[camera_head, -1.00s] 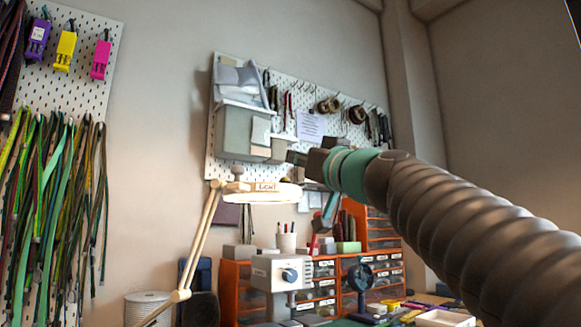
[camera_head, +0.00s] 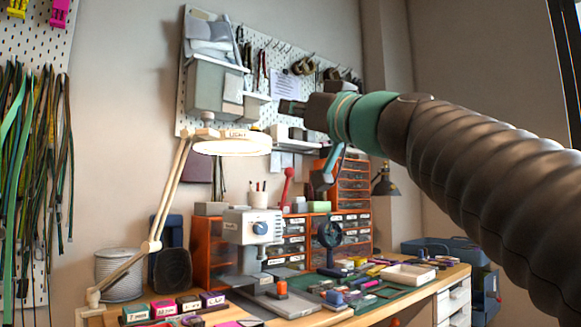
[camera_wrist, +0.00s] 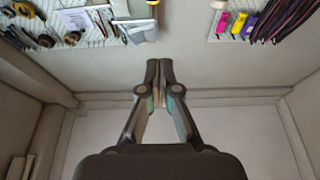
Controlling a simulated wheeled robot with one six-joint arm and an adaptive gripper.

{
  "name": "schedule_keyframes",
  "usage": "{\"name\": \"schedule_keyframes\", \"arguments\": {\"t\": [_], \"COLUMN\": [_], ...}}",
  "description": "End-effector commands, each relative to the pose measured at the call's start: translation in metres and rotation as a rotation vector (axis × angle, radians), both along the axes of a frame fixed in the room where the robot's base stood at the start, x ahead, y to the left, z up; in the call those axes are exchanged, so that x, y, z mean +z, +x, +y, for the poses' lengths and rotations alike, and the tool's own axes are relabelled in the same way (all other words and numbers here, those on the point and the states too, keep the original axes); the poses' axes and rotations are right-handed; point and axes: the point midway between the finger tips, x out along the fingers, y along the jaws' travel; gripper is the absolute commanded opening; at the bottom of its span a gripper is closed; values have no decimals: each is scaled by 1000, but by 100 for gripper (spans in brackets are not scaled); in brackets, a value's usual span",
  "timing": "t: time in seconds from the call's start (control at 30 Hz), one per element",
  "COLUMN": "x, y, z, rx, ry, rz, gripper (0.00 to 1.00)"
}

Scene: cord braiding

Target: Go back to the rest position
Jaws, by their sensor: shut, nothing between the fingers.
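My gripper (camera_wrist: 160,80) shows in the wrist view with its two fingers together and nothing between them. It points into open air, with bare wall and pegboards beyond it. In the head view my arm comes in from the right, and my gripper (camera_head: 292,108) is at its far end, in front of the back pegboard. The fingers look small and dark there. No object is in contact with it.
A ring lamp (camera_head: 232,146) stands left of my gripper. Cords (camera_head: 40,150) hang at the left. The air around my gripper looks free.

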Motion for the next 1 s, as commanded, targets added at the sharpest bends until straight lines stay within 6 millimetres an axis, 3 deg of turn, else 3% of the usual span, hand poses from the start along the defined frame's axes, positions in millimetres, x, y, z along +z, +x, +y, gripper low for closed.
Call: {"name": "schedule_keyframes", "arguments": {"t": [0.37, 0.53, 0.7, 0.87, 1.0], "x": [-8, -91, -192, -290, -369], "y": [1, 32, 38, 18, -17], "z": [4, 10, 2, -20, -49], "rx": [55, 58, 3, -96, -206], "ry": [70, 42, -22, -99, -178], "rz": [98, 348, 619, 876, 1074], "gripper": [0, 0, 0, 0, 0]}}
